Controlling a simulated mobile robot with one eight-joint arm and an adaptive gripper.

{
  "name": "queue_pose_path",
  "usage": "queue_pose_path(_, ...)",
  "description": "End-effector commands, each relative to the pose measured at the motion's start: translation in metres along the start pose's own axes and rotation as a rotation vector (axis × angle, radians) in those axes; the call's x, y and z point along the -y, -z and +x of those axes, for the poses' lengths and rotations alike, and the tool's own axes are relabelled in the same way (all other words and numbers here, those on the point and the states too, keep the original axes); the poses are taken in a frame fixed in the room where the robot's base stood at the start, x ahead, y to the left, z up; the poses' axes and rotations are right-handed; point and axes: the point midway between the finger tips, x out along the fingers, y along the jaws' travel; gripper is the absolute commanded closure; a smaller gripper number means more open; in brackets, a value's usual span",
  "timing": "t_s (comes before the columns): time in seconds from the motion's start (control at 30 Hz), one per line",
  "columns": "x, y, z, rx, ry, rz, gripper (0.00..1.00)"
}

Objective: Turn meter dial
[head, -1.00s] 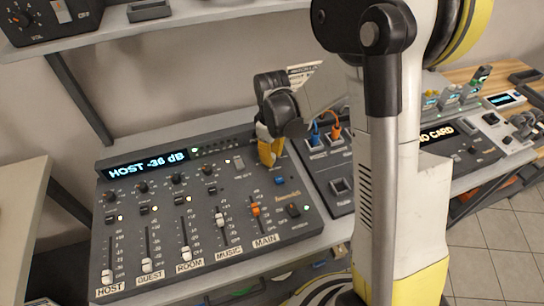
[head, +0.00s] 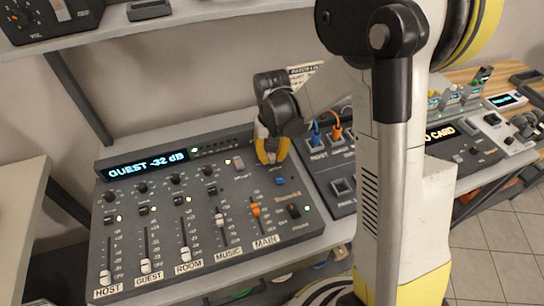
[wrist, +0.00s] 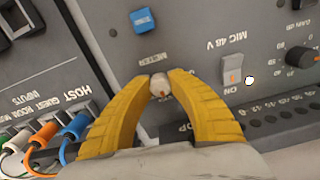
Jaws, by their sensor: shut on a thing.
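The meter dial (wrist: 160,86) is a small pale knob with an orange mark, on the grey mixer panel by the METER label. In the wrist view, my gripper's (wrist: 161,80) yellow fingers are shut on it from both sides. In the head view, my gripper (head: 272,160) points down at the upper right of the mixer (head: 240,235), and I cannot make out the dial between the fingertips. The mixer's display (head: 146,165) reads "GUEST -32 dB".
A blue button (wrist: 143,20) sits close to the dial, and a white MIC 48 V switch (wrist: 232,68) is on its other side. Plugged cables (wrist: 75,125) stand beside the mixer. Several faders fill the mixer's front. A shelf (head: 190,22) overhangs the back.

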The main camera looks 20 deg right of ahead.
Motion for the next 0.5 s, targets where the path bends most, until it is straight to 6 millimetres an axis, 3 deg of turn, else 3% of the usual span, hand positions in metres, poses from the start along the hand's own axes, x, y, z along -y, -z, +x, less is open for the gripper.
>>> queue_pose_path(0.5, 0.0001, -0.0009, 0.0002, 0.002, 0.000, 0.073, 1.00)
